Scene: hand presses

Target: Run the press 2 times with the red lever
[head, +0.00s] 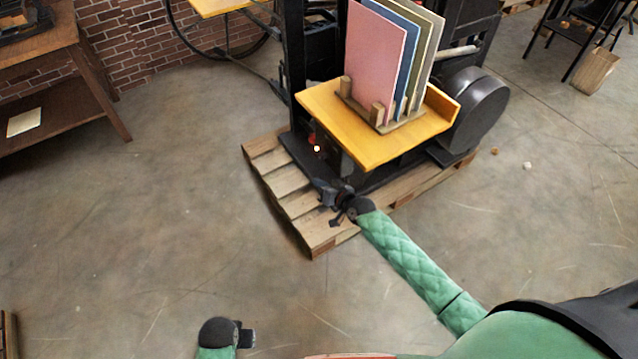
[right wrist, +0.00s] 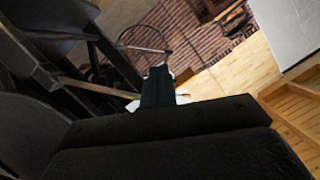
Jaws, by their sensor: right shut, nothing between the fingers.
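The press (head: 293,60) is a dark metal machine with a yellow table (head: 365,140). A small reddish patch with a bright spot (head: 317,149) shows low under the table's left side; I cannot tell whether it belongs to the red lever. No lever is clearly visible. My right gripper (head: 330,194) is in front of the press, over the pallet's near part, below the table's front edge. In the right wrist view its dark fingers (right wrist: 157,86) are together and empty. My left gripper (head: 246,336) is at the bottom edge, away from the press; its fingers are unclear.
The press stands on a wooden pallet (head: 316,236). Upright pink (head: 372,62), blue and olive boards stand in a rack on the yellow table. A wooden bench (head: 45,40) is at the left by a brick wall. The floor (head: 170,200) between is clear.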

